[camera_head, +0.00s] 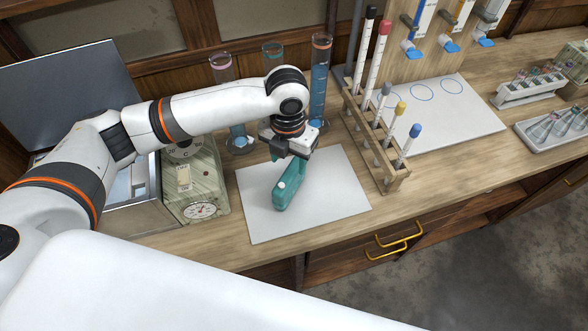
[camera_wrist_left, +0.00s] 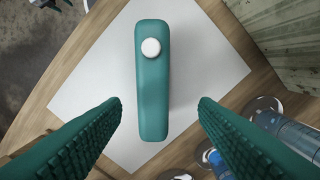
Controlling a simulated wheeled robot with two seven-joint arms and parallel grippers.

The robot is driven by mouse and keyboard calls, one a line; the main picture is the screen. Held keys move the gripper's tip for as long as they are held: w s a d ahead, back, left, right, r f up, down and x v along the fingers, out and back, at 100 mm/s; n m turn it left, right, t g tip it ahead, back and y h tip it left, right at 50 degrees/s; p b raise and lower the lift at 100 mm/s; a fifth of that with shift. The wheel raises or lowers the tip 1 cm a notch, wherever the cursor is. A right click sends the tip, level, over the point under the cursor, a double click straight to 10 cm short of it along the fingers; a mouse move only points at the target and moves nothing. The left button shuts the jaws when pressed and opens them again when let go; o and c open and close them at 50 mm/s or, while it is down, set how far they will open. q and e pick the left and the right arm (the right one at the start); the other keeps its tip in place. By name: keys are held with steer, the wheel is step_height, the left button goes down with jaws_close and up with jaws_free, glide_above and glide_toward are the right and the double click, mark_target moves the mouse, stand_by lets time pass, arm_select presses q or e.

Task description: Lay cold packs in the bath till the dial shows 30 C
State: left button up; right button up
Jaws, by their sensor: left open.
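A teal cold pack (camera_head: 283,194) with a white cap lies on the white sheet on the bench; it also shows in the left wrist view (camera_wrist_left: 152,85). My left gripper (camera_head: 294,160) is over the pack and open. In the left wrist view its teal ribbed fingers (camera_wrist_left: 160,103) stand apart on both sides of the pack, with a gap on each side. The bath (camera_head: 150,215) is a metal box at the left with its lid (camera_head: 65,85) raised; my left arm hides part of it.
Glass cylinders (camera_head: 319,85) stand behind the white sheet (camera_head: 335,200). A wooden rack (camera_head: 385,160) of capped tubes is close to its right. A white board (camera_head: 450,110) and trays (camera_head: 555,132) are farther right. The sheet's right part is clear.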

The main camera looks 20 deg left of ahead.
mark_target(287, 176)
arm_select(q)
steer(key=f, duration=0.1)
steer(key=s+f, duration=0.1)
steer(key=shift+s+f+p, duration=0.1)
steer(key=shift+f+p, duration=0.2)
steer(key=shift+s+f, duration=0.2)
steer(key=shift+f, duration=0.3)
steer(key=shift+s+f, duration=0.15)
steer(key=shift+f, duration=0.3)
steer(key=f+p, duration=0.1)
steer(key=f, duration=0.1)
steer(key=f+p, duration=0.1)
steer(key=f, duration=0.2)
steer(key=shift+w+d, duration=0.2)
steer(key=shift+w, duration=0.1)
steer(key=shift+c, duration=0.7)
steer(key=c, duration=0.9)
jaws_close()
arm_select(e)
steer(key=r, duration=0.1)
steer(key=s+r, duration=0.1)
steer(key=r, duration=0.1)
steer(key=shift+s+a, duration=0.15)
arm_select(q)
steer(key=shift+r, duration=0.15)
